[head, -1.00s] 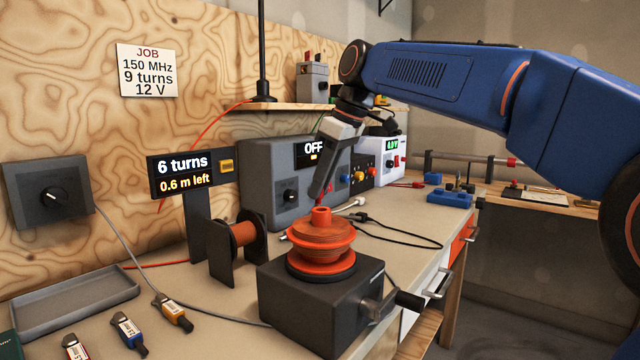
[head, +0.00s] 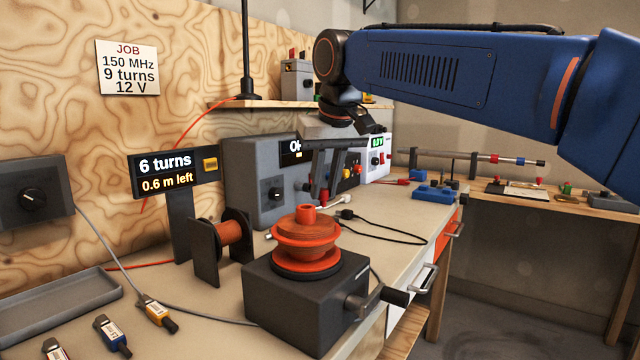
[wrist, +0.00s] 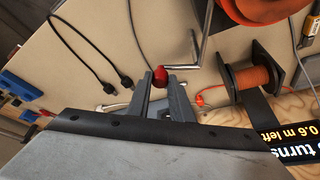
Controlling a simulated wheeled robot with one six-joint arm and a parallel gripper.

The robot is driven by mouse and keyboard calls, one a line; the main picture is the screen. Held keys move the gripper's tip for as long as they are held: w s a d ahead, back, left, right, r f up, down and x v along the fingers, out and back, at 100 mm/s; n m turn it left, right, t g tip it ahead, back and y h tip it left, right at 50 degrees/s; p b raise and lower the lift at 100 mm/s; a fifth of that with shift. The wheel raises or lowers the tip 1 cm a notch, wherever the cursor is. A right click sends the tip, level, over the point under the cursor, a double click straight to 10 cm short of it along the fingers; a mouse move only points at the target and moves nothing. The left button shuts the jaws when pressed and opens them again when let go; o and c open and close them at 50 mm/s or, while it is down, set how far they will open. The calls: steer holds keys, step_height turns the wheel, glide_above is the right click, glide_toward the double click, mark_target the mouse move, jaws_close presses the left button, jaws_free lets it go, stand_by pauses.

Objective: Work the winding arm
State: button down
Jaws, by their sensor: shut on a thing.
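My gripper (head: 317,190) is in the head view just behind the orange coil former (head: 306,236). In the wrist view (wrist: 160,78) its fingers are shut on a small red knob (wrist: 160,75). A bent metal rod (wrist: 201,35) runs from near the orange former to that knob and looks like the winding arm. In the head view the former hides most of this rod. The display (head: 175,172) reads "6 turns, 0.6 m left".
A copper wire spool (head: 230,232) stands left of the former. A grey instrument (head: 258,165) is behind my gripper, with a black cable (head: 385,232) to the right. A grey tray (head: 60,305) and several labelled clips lie front left.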

steer(key=shift+s+d+m+h, duration=0.2)
steer(key=shift+s+m+h, duration=0.3)
steer(key=shift+m, duration=0.5)
steer(key=shift+s, duration=0.1)
steer(key=c, duration=1.6)
jaws_free()
steer(key=v, duration=1.7)
steer(key=shift+s+d+r, duration=0.1)
steer(key=shift+s+r, duration=0.05)
